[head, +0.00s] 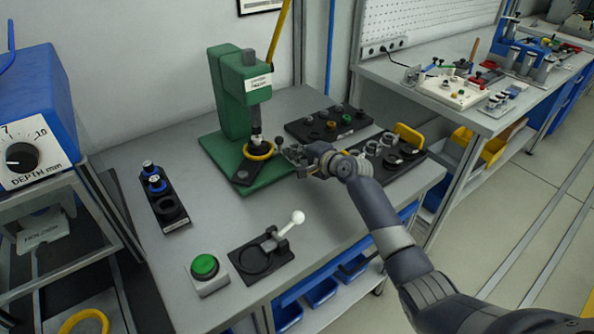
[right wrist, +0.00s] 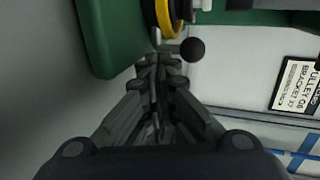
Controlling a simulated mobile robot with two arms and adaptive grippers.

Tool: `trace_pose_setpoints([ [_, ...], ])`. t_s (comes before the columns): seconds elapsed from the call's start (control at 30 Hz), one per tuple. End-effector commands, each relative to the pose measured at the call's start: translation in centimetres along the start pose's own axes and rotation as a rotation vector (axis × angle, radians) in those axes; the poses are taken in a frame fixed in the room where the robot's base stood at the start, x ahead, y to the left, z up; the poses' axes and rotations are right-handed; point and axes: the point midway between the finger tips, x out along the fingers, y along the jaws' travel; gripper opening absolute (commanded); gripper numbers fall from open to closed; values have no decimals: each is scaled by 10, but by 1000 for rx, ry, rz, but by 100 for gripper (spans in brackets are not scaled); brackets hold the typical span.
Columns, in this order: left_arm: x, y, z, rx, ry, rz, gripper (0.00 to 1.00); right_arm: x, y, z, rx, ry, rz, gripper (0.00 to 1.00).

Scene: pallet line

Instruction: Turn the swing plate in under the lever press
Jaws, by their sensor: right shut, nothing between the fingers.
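The green lever press (head: 228,95) stands on its green base at the back of the bench, its yellow lever (head: 279,35) raised. The dark swing plate (head: 245,172) lies on the base and carries a yellow ring (head: 258,156). The ring appears close below the press ram (head: 256,138); exact alignment cannot be told. My right gripper (head: 288,153) is shut and empty beside the ring at the base's right side. In the right wrist view its fingertips (right wrist: 158,62) are beside a black ball knob (right wrist: 192,49), close to the yellow ring (right wrist: 168,18); contact is unclear. My left gripper is out of view.
A blue-capped parts holder (head: 163,198), a green button box (head: 206,275) and a white-knobbed lever fixture (head: 265,255) stand in front. Bare bench lies between them.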

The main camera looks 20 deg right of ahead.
Motion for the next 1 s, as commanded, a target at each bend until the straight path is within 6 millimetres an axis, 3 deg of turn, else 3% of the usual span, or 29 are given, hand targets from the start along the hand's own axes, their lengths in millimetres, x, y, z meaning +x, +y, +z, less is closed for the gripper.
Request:
trace_pose_setpoints([
  [1.0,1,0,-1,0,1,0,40,8,-6,-7,4,12,-7,0],
])
